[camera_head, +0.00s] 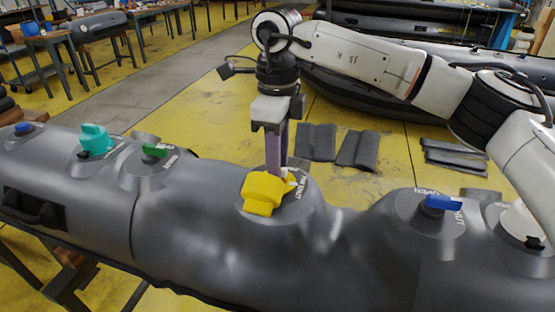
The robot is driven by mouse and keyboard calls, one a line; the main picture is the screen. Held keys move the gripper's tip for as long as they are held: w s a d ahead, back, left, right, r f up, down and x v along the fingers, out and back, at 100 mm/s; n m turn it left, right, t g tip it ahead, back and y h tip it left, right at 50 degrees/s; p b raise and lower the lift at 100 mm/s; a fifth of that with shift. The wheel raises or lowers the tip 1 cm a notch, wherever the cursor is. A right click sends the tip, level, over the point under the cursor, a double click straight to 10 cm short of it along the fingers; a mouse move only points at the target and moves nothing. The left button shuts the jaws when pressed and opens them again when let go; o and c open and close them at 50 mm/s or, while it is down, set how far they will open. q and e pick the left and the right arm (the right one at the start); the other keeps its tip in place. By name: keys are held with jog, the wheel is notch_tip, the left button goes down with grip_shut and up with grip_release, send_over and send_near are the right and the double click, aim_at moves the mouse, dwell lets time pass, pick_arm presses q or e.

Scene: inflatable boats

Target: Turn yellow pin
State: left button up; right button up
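The yellow pin (264,193) is a chunky knob on a round dark base on top of the grey inflatable boat tube (200,225), near the middle of the head view. My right gripper (278,172) comes down from above with its fingers pointing at the pin's upper right side. Its fingertips are at or touching the pin; part of the contact is hidden. The fingers line up one behind the other from here, so their gap does not show. My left gripper is out of view.
Other knobs sit along the tube: teal (95,138), green (155,150), and blue ones at the left (24,128) and right (443,203). Dark pads (357,149) lie on the yellow floor behind. Workbenches stand at the back left.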

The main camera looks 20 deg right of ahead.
jog(key=shift+r, duration=0.1)
notch_tip(320, 180, up, 10)
dwell(0.4)
dwell(0.4)
